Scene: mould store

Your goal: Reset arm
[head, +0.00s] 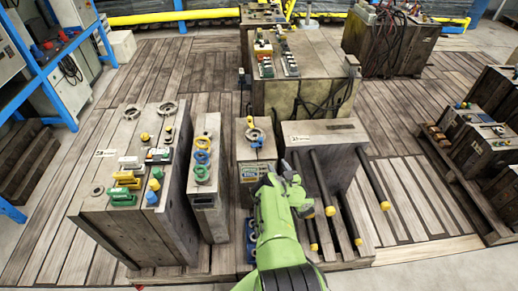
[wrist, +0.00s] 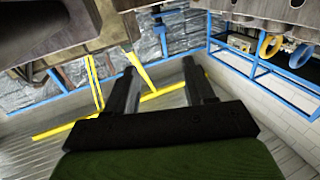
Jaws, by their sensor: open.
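My green arm (head: 275,225) reaches forward from the bottom of the head view. Its end hangs in front of the narrow middle block and the block with dark bars. My gripper (wrist: 163,72) shows in the wrist view with two dark fingers spread apart. Nothing is held between them; only floor, yellow rails and wrapped material show beyond. In the head view the fingertips cannot be made out clearly.
A large mould block (head: 130,165) with coloured fittings stands left, beside a narrow block (head: 205,170). A block with dark bars (head: 325,145) is close right of my arm. A blue rack (head: 50,75) stands far left. Plank floor (head: 420,195) is free at right.

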